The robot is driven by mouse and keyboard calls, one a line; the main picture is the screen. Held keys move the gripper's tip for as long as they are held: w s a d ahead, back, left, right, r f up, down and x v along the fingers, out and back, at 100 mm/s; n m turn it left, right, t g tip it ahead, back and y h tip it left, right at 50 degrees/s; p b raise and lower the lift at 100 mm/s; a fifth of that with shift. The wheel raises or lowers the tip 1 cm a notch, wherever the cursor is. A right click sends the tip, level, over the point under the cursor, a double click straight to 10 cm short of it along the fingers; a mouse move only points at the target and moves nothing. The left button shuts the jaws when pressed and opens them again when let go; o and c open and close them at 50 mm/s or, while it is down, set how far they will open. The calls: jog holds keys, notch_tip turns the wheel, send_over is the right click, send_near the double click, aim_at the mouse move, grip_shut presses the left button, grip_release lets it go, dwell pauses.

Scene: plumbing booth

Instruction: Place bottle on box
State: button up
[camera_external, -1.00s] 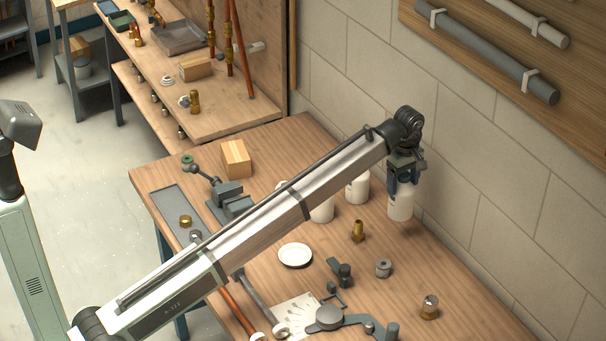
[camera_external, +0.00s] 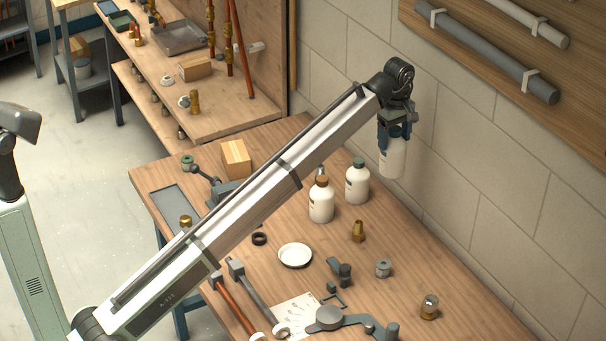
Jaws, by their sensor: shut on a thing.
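My gripper (camera_external: 394,135) is shut on a white bottle (camera_external: 392,160) and holds it upright above the back right of the table, near the wall. The gripper covers the bottle's top. A light wooden box (camera_external: 236,159) stands on the table at the back left, to the left of the held bottle. Its top is bare. Two other white bottles stand on the table between the box and my gripper: one with a green cap (camera_external: 357,182) and one with a brown top (camera_external: 321,201).
A white dish (camera_external: 295,256), a brass fitting (camera_external: 358,231), a grey ring (camera_external: 383,268) and clamps lie on the table (camera_external: 455,290). A grey vise (camera_external: 222,192) sits near the box, partly behind my arm. The block wall (camera_external: 470,150) is close on the right.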

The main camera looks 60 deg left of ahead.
jog(key=s+a, duration=0.8)
jog(key=a, duration=0.8)
jog(key=s+a+n, duration=0.1)
jog(key=s+a, duration=0.8)
jog(key=a, duration=0.8)
jog(key=s+a, duration=0.8)
jog(key=a, duration=0.8)
notch_tip(320, 180, down, 15)
jog(key=shift+s+a, duration=0.15)
jog(key=o, duration=1.8)
jog(key=shift+f, duration=0.15)
